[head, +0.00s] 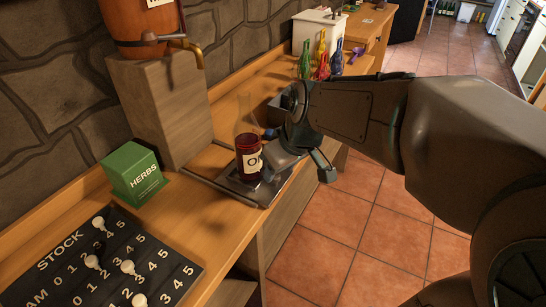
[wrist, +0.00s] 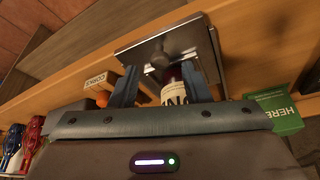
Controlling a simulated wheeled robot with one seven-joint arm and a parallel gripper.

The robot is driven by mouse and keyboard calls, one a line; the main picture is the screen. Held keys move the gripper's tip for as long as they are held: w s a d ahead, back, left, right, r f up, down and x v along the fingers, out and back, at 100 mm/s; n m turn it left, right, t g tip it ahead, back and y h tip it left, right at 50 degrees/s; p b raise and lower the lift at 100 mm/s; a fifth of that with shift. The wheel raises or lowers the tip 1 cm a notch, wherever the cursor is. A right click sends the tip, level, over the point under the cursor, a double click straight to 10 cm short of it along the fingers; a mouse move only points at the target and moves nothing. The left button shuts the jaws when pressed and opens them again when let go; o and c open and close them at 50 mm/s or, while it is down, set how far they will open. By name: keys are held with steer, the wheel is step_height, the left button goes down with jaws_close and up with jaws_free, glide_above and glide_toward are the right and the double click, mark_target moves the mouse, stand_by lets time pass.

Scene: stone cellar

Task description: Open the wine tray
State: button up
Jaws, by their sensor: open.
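A flat grey metal tray (head: 236,184) lies on the wooden counter; in the wrist view the tray (wrist: 196,36) fills the upper middle, with a dark knob-like part (wrist: 161,58) on it. A clear glass bottle with dark red contents and a white label (head: 249,158) stands upright at the tray in the head view. My gripper (head: 296,158) is right beside the bottle, over the tray's right side. In the wrist view my gripper (wrist: 159,87) is open, and the bottle (wrist: 173,92) shows between its fingers. I cannot tell whether they touch it.
A green HERBS box (head: 134,174) and a black STOCK board with white pegs (head: 100,262) are at the left. A cask with a brass tap (head: 146,24) stands on a wooden block (head: 166,108). Tiled floor (head: 340,222) is open at the right.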

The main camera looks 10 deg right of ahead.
steer(key=p+v, duration=0.2)
steer(key=v, duration=0.9)
steer(key=shift+r, duration=0.15)
steer(key=shift+s, duration=0.1)
steer(key=shift+d, duration=0.1)
steer(key=s+d+r+m+g+h+p, duration=0.1)
steer(key=s+m+p, duration=0.4)
steer(key=p, duration=0.9)
steer(key=s+d+r+h, duration=0.1)
steer(key=s+r, duration=0.1)
steer(key=shift+s+m, duration=0.3)
steer(key=shift+s, duration=0.05)
